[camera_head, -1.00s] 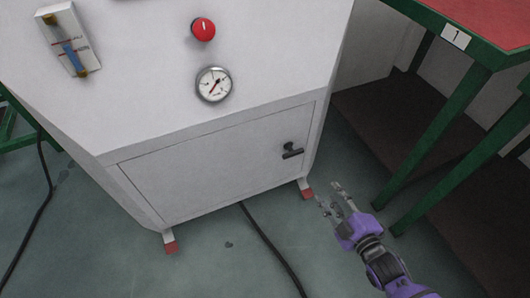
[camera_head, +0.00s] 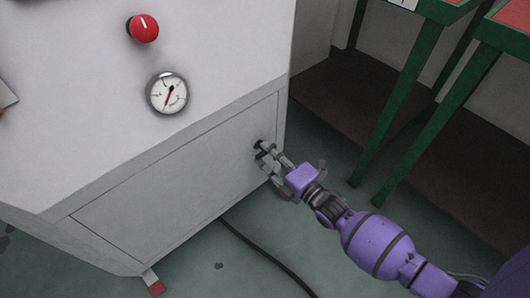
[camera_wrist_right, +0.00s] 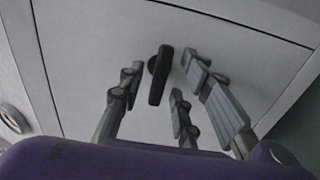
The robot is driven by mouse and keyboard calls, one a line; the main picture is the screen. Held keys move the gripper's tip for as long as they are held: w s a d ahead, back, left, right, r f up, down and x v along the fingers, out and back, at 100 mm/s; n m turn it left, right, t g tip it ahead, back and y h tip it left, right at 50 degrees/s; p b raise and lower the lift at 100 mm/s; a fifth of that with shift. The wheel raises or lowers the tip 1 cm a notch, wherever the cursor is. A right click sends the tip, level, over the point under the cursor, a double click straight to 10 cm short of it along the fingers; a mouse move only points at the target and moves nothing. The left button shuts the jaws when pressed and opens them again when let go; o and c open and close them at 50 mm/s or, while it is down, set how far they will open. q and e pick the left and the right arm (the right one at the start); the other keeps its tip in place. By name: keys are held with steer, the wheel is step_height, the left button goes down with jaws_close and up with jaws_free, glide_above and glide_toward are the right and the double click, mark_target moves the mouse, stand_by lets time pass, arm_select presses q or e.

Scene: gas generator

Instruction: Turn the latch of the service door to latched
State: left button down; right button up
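The service door (camera_head: 175,190) is the pale lower panel of the generator, and it looks shut in its frame. Its dark latch (camera_head: 259,147) sits near the door's right edge, partly covered by my right gripper in the head view. In the right wrist view the latch handle (camera_wrist_right: 159,76) is a short black bar standing nearly upright in the picture, slightly tilted. My right gripper (camera_head: 268,160) is at the latch with its fingers apart. In the wrist view the fingers (camera_wrist_right: 162,88) lie on both sides of the handle, with gaps visible. My left gripper is out of view.
A red knob (camera_head: 143,28) and a round gauge (camera_head: 168,93) are on the panel above the door. A black cable (camera_head: 262,250) lies on the floor.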

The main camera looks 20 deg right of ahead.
steer(key=shift+w+a, duration=0.25)
steer(key=shift+w, duration=0.45)
jaws_close()
